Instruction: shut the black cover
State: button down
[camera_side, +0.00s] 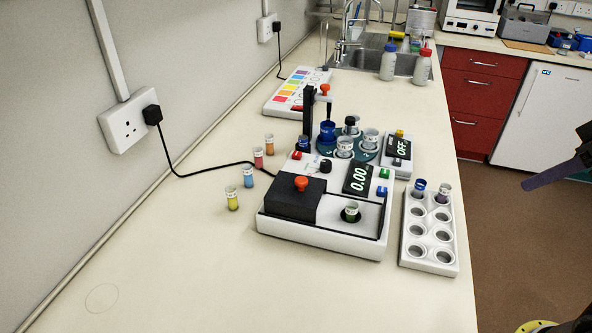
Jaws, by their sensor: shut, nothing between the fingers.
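The black cover (288,206) is a low dark box with an orange knob (302,183) on top. It sits on the left front part of a white instrument (318,242), beside the uncovered bay, so the cover stands open. The instrument's display (360,179) reads 0.00. My gripper (528,185) shows at the right edge, partly cut off by the frame. Its dark fingers are shut and empty, pointing left, well apart from the instrument and cover.
A white rack (431,262) with two vials at its far end stands right of the instrument. Several coloured vials (249,177) stand to its left. A centrifuge-like unit (352,140) with tubes and a dark post (308,111) are behind. The front bench is clear.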

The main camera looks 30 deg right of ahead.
jog(key=w+a+r, duration=0.3)
jog(key=w+r, duration=0.5)
jog(key=w, duration=0.2)
jog(key=n+g+y, duration=0.1)
jog(key=n+g, duration=0.1)
jog(key=n, duration=0.2)
send_over(288, 181)
jog(key=s, duration=0.1)
notch_tip(288, 181, down, 8)
jog(key=x, duration=0.9)
jog(key=shift+s+f, duration=0.1)
jog(key=shift+f, duration=0.3)
jog(key=s, duration=0.1)
jog(key=s+d, duration=0.1)
jog(key=shift+s+f, duration=0.15)
jog(key=shift+s, duration=0.2)
jog(key=shift+s+d+f, duration=0.1)
jog(key=shift+s+d, duration=0.05)
jog(key=shift+s, duration=0.4)
